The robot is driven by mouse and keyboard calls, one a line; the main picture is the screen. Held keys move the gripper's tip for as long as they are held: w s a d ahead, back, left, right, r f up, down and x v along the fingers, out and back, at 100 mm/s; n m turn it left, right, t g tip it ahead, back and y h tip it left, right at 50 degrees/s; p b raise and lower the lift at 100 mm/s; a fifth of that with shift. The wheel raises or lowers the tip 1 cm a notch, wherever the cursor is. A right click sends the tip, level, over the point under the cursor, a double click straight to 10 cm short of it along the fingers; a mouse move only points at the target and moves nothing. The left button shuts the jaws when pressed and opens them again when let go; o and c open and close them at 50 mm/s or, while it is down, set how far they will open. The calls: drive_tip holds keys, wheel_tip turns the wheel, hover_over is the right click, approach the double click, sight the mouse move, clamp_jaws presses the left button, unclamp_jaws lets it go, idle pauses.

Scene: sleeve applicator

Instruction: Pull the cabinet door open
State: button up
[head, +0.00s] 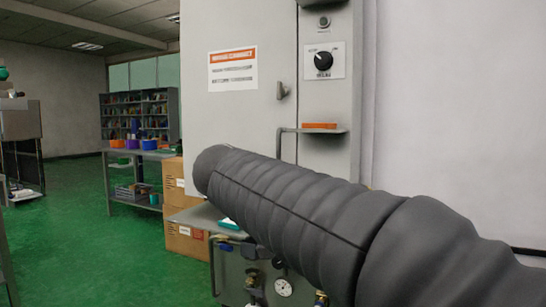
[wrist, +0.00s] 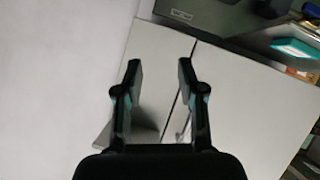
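The tall light-grey cabinet panel (head: 240,120), which looks like the door, carries an orange-and-white sign (head: 233,68) and stands flush with its frame. A small grey latch-like handle (head: 281,91) is near its right edge. My gripper (wrist: 158,68) is open and empty in the wrist view, its two dark fingers apart in front of pale panels (wrist: 245,105) with a dark seam between them. A thin shiny piece shows low between the fingers; I cannot tell whether it is a handle. In the head view my dark ribbed arm hides the lower panel, and the gripper does not show.
Right of the panel, a grey strip bears a black knob (head: 323,61) and a small shelf (head: 312,130) with an orange item. Cardboard boxes (head: 178,190) and a workbench (head: 138,155) stand to the left. Green floor (head: 70,220) is open at the left.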

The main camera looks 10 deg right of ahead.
sight(277, 146)
drive_tip(key=w+a+r+m+t+h+b, duration=0.25)
drive_tip(key=w+a+r+m+h, duration=0.2)
drive_tip(key=w+a+r, duration=0.45)
drive_tip(key=shift+t, duration=0.35)
drive_tip(key=x, duration=0.4)
drive_tip(key=r+p+x, duration=0.1)
drive_tip(key=x, duration=0.3)
drive_tip(key=p+x, duration=0.1)
drive_tip(key=x, duration=0.3)
drive_tip(key=shift+s+d+r, duration=0.25)
clamp_jaws()
